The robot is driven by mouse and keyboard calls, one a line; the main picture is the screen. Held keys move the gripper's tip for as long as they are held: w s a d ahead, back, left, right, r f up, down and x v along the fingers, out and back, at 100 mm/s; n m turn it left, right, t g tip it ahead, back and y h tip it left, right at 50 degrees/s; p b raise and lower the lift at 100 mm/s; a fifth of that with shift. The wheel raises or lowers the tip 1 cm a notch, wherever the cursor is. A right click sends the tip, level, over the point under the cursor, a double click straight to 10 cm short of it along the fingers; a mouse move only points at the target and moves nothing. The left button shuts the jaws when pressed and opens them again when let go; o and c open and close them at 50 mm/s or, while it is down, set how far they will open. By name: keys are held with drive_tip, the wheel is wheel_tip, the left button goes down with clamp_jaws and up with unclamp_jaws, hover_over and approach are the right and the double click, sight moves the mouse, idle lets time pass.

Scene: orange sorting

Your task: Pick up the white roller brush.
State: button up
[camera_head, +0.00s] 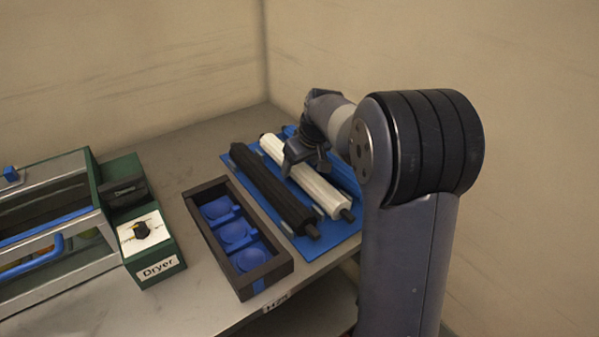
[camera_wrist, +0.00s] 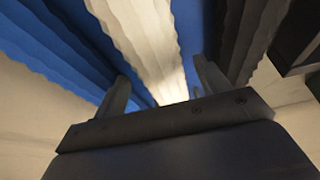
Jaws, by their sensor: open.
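The white roller brush (camera_head: 303,175) lies on a blue mat (camera_head: 338,236), between a black roller brush (camera_head: 270,188) on its left and a blue roller brush (camera_head: 345,176) on its right. My gripper (camera_head: 306,158) is over the middle of the white brush, and part of the brush is hidden behind it. In the wrist view my gripper (camera_wrist: 160,92) is open, with its two fingers on either side of the white brush (camera_wrist: 148,40). The blue brush (camera_wrist: 60,45) and the black brush (camera_wrist: 250,35) show to the sides. I cannot tell whether the fingers touch the white brush.
A dark tray (camera_head: 222,254) with blue round cups stands left of the mat. A green box labelled Dryer (camera_head: 150,245) and a glass-sided machine (camera_head: 50,225) stand farther left. Walls close in the table's back and right. Bare table (camera_head: 190,160) lies behind the tray.

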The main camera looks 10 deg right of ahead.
drive_tip(key=shift+x, duration=1.05)
drive_tip(key=shift+c, duration=0.5)
drive_tip(key=c, duration=0.9)
